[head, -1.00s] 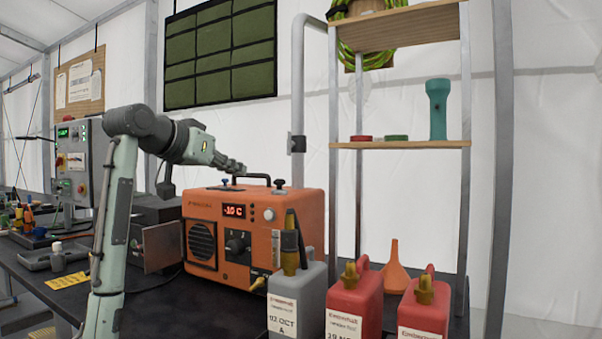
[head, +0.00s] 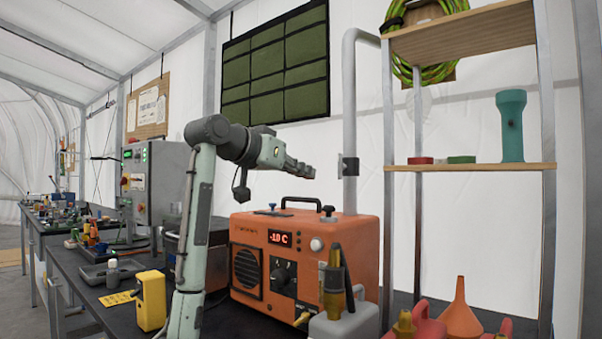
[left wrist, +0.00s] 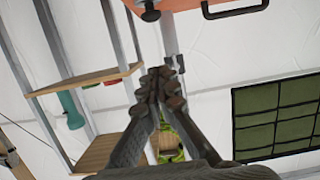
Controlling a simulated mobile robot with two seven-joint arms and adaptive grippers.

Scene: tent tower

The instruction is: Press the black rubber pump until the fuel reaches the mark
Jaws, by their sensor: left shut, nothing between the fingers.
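The orange heater (head: 255,230) stands on the black bench, its display reading about -10 C. A black knob-like part on its top right (head: 328,211) is probably the rubber pump. It also shows at the top of the left wrist view (left wrist: 150,13). My left gripper (head: 308,171) is shut and empty, in the air above the heater's top and apart from the black part. Its closed fingers fill the middle of the left wrist view (left wrist: 161,78). No fuel level or mark can be made out. My right gripper is in neither view.
A black handle (head: 302,200) and a small blue part (head: 272,207) rise from the heater's top. A grey can (head: 345,322), red cans (head: 429,328) and an orange funnel (head: 460,313) stand in front and right. A shelf (head: 470,167) stands right; a grey pipe (head: 356,120) rises behind.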

